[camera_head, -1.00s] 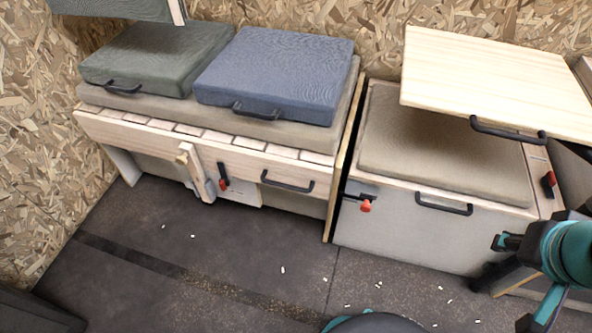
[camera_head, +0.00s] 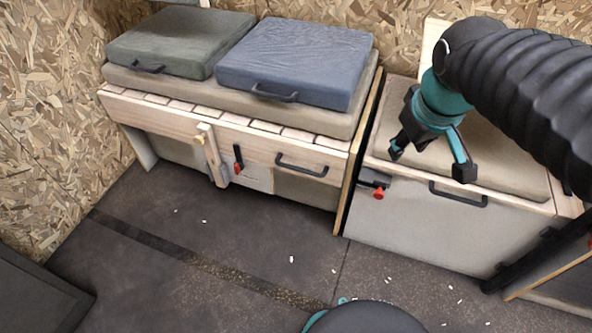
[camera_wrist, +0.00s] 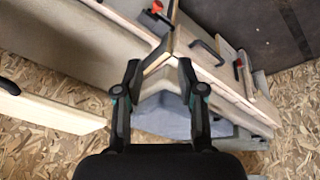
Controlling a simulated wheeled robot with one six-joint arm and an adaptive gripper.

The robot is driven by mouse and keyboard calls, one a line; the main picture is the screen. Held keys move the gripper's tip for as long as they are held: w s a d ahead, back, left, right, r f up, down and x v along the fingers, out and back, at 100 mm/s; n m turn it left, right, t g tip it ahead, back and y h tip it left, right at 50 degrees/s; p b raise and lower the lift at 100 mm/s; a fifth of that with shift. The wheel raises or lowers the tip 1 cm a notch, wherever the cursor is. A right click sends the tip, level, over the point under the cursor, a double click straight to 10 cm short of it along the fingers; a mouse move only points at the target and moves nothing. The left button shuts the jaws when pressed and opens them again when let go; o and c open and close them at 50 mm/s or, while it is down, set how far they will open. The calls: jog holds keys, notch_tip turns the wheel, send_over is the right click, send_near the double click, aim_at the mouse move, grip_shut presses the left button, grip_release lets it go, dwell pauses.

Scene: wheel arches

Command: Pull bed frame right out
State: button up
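Two wooden bed frames stand side by side against the wall. The left frame (camera_head: 244,157) has a slatted top, a black handle (camera_head: 302,165) and a wooden leg; its front edge also shows in the wrist view (camera_wrist: 225,78). The right frame (camera_head: 425,211) is a box with a beige cushion (camera_head: 490,150), a black handle (camera_head: 458,195) and a red-knobbed latch (camera_head: 378,192). Both frames look pushed in. My gripper (camera_head: 430,163) is open and empty above the right frame's cushion. In the wrist view its spread fingers (camera_wrist: 159,80) point towards the divider between the frames.
A green cushion (camera_head: 180,40) and a blue cushion (camera_head: 295,62) lie on the left frame. A wooden divider (camera_head: 358,160) separates the frames. A pale tabletop (camera_head: 432,38) is mostly hidden behind my arm. The dark floor (camera_head: 220,240) in front is clear except for small white bits.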

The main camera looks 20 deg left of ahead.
jog(key=w+a+f+n+g+b, duration=0.1)
jog(key=w+a+f+n, duration=0.2)
jog(key=a, duration=0.2)
jog(key=w+a+f+n+b, duration=0.1)
jog(key=w+a+f+n, duration=0.15)
jog(key=a, duration=0.35)
jog(key=n+b, duration=0.3)
jog(key=n, duration=0.2)
send_near(299, 168)
jog(key=shift+g+h, duration=0.3)
jog(key=shift+g, duration=0.1)
jog(key=f, duration=0.2)
jog(key=w+f+b, duration=0.1)
jog(key=f, duration=0.2)
jog(key=w+f+b, duration=0.1)
jog(key=f, duration=0.2)
jog(key=shift+a, duration=0.15)
grip_shut()
